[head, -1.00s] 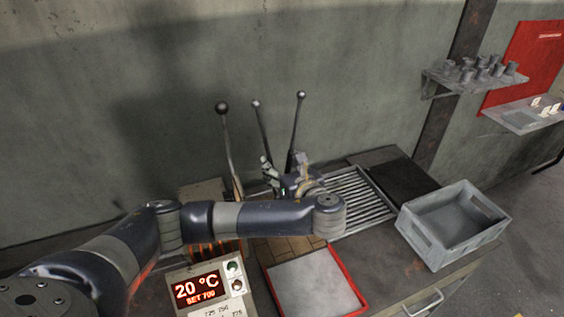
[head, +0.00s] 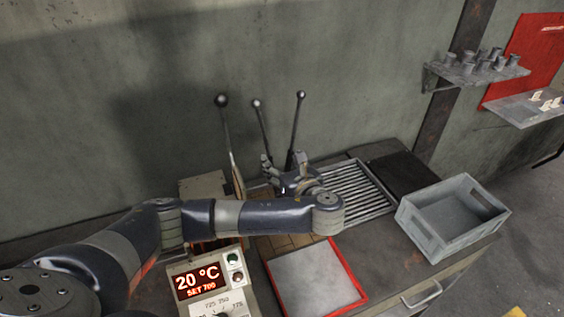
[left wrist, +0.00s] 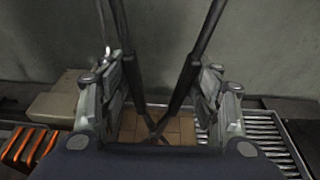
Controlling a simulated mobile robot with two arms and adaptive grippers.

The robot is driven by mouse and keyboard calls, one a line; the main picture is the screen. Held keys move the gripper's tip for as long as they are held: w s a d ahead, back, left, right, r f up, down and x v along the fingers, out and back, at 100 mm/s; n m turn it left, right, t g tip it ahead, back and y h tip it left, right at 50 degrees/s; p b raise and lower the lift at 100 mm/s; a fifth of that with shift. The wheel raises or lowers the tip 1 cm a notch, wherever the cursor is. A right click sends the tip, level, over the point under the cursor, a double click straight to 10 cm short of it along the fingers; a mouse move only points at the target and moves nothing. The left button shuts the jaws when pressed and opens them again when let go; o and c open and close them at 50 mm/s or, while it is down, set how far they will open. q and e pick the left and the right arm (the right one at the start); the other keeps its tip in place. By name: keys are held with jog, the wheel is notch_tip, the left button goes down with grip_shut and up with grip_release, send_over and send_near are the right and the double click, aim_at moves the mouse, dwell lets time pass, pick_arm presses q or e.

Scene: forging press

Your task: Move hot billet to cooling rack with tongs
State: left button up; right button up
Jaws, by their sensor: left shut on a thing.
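The dark tongs show in the left wrist view as two long handles (left wrist: 190,80) that spread upward and cross low down. In the head view the ball-ended handles (head: 296,130) stand upright against the wall. My left gripper (left wrist: 158,95) has a finger on each outer side of the handles and is shut on them. In the head view my left gripper (head: 285,178) is partly hidden by its own wrist. The slatted cooling rack (head: 362,185) lies to its right, and its visible slats are bare. I cannot make out the billet or the tong tips. My right gripper is not in view.
A glowing slotted furnace part (left wrist: 30,145) is at the left. A control box (head: 205,282) reads 20 °C. A red-edged tray (head: 313,280) lies in front, a grey crate (head: 430,240) at the right. Another ball-ended lever (head: 229,140) stands left of the tongs.

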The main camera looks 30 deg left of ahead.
pick_arm(q)
jog(key=shift+f, duration=0.95)
jog(key=shift+o, duration=0.2)
grip_shut()
notch_tip(320, 180, up, 11)
dwell(1.0)
jog(key=shift+r, duration=0.1)
jog(key=shift+r, duration=0.5)
jog(key=shift+w, duration=0.1)
